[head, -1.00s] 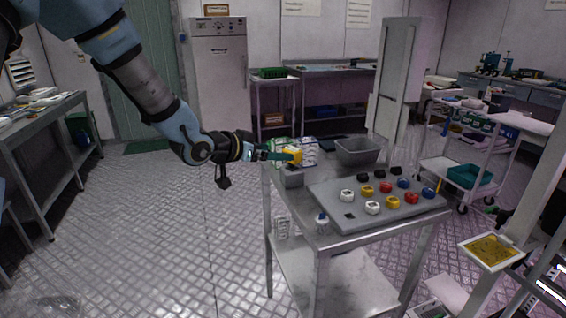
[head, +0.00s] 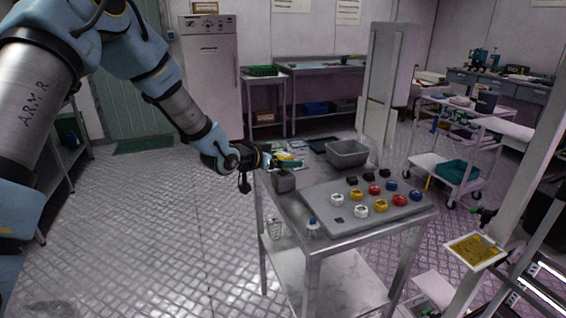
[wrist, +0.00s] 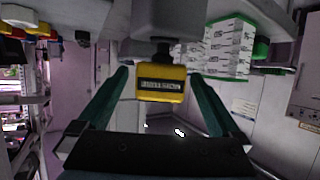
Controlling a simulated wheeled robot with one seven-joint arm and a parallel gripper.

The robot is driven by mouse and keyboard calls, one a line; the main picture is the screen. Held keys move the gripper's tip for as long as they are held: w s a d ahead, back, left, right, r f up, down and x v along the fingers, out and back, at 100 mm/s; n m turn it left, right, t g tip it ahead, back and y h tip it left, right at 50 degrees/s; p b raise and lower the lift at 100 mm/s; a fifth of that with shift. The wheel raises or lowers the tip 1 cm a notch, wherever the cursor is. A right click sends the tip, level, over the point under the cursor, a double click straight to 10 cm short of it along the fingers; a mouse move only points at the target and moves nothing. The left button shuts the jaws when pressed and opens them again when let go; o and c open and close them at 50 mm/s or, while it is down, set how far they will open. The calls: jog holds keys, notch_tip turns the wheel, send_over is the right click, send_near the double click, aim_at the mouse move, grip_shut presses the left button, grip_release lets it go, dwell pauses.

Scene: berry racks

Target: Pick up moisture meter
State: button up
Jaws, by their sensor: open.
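The moisture meter appears to be the yellow block with a dark label (wrist: 162,84) in the wrist view. In the head view its yellow body (head: 286,156) shows above a small grey holder (head: 284,182) at the table's far left corner. My gripper (wrist: 158,74) is open, with one teal finger on each side of the meter. A gap shows between the meter and each finger in the wrist view. In the head view the fingers partly hide the meter.
A white patterned box with green edges (wrist: 230,46) shows in the wrist view. Floor left of the table is clear.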

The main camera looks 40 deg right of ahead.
jog(key=shift+c, duration=0.2)
grip_shut()
dwell(0.5)
jog(key=shift+r, duration=0.1)
